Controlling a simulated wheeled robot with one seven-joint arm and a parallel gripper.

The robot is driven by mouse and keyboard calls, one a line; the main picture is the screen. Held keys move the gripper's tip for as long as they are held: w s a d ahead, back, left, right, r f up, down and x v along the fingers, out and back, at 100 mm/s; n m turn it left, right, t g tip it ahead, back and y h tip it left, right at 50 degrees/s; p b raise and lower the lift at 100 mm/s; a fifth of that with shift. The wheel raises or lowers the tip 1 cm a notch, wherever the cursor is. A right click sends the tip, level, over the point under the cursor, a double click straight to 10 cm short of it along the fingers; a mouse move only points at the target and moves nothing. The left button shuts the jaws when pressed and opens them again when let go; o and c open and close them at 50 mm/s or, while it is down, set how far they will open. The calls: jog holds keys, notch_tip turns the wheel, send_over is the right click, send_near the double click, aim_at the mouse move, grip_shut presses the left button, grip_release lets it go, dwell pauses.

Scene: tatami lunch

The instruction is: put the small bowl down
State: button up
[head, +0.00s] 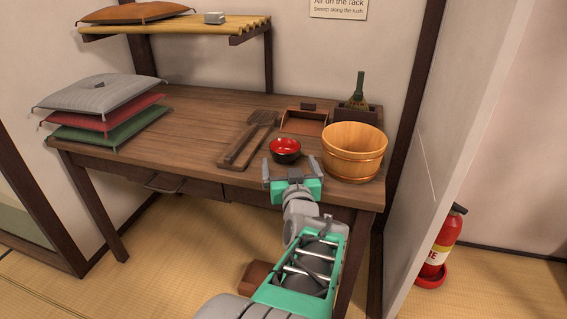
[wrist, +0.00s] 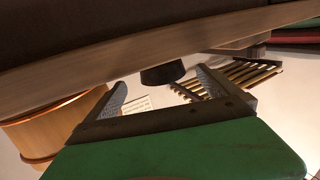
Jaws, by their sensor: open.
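The small bowl (head: 285,148), black outside and red inside, stands upright on the wooden table (head: 200,123) near its front edge. My gripper (head: 290,168) is open and empty at the table's front edge, just in front of the bowl, with its fingers spread. The wrist view is upside down. There the bowl's dark side (wrist: 162,74) shows in the gap between the tips of my gripper (wrist: 162,84), with clear space on both sides. I cannot tell how far the tips are from the bowl.
A wooden tub (head: 353,153) stands close on the right. A dustpan-like tray (head: 304,122) and a dark box with a brush (head: 356,108) are behind. Stacked cushions (head: 100,95) fill the left end. The table's middle left is clear.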

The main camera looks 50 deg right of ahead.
aim_at(283, 145)
jog(key=x, duration=0.2)
jog(key=b+x, duration=0.1)
jog(key=x, duration=0.2)
jog(key=b+x, duration=0.1)
jog(key=x, duration=0.1)
jog(key=shift+w+d+f, duration=0.1)
jog(key=shift+w+f, duration=0.15)
jog(key=shift+f, duration=0.05)
jog(key=shift+d+r, duration=0.1)
jog(key=c, duration=1.6)
